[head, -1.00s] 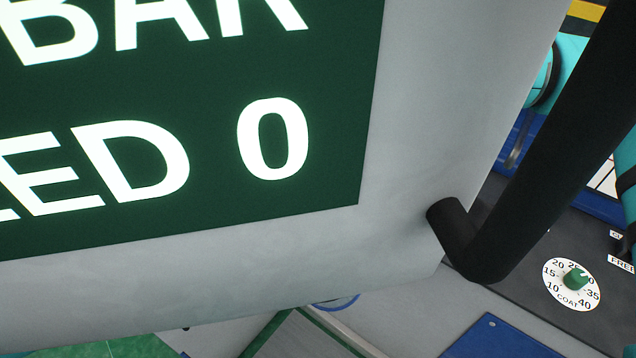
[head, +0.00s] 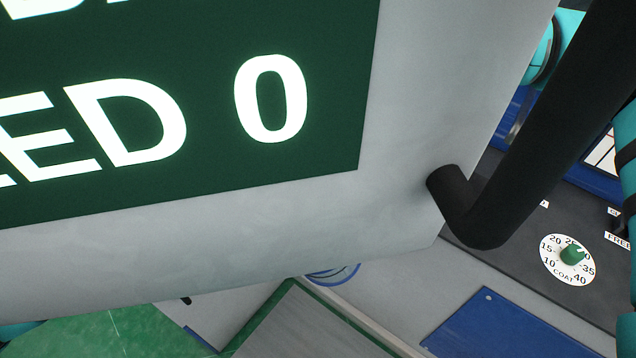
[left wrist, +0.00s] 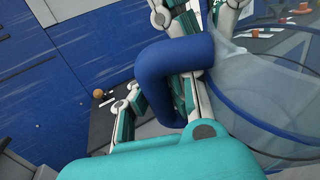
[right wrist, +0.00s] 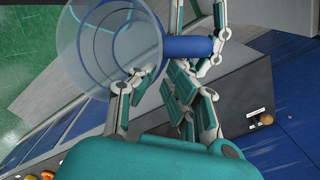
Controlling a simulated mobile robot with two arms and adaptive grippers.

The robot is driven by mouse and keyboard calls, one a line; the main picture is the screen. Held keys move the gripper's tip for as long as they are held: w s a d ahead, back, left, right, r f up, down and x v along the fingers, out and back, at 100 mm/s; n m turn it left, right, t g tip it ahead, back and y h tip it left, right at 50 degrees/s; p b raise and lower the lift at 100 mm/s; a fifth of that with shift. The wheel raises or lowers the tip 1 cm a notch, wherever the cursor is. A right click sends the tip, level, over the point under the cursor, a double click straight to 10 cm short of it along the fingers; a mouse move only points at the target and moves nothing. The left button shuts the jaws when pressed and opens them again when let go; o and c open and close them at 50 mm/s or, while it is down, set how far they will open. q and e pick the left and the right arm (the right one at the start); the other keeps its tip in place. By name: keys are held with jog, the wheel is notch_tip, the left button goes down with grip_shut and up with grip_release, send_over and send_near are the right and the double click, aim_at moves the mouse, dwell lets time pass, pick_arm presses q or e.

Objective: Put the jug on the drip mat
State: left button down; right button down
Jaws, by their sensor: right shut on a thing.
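The jug is clear with a blue handle and blue rings. In the left wrist view the jug (left wrist: 265,85) stands at the right and its handle (left wrist: 165,70) curves across the middle. In the right wrist view the jug (right wrist: 98,50) is at the upper left, its handle (right wrist: 190,47) pointing right. My right gripper (right wrist: 165,75) is shut on the jug; the exact contact is hard to see. My left gripper (left wrist: 165,95) has its fingers spread around the handle area, apart. Neither gripper shows clearly in the head view. I cannot identify the drip mat.
A large grey housing with a green sign (head: 330,140) blocks most of the head view. A black bent bar (head: 520,150) juts beside it. A dial (head: 567,260) is at the right. Below are blue curved lines (head: 335,275), a green-edged grey panel (head: 300,325) and a blue panel (head: 490,325).

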pick_arm(q)
jog(key=c, duration=1.5)
grip_release()
jog(key=shift+w+a+f, duration=0.1)
jog(key=shift+w, duration=0.15)
jog(key=shift+o, duration=0.5)
jog(key=shift+s, duration=0.1)
jog(key=shift+s, duration=0.1)
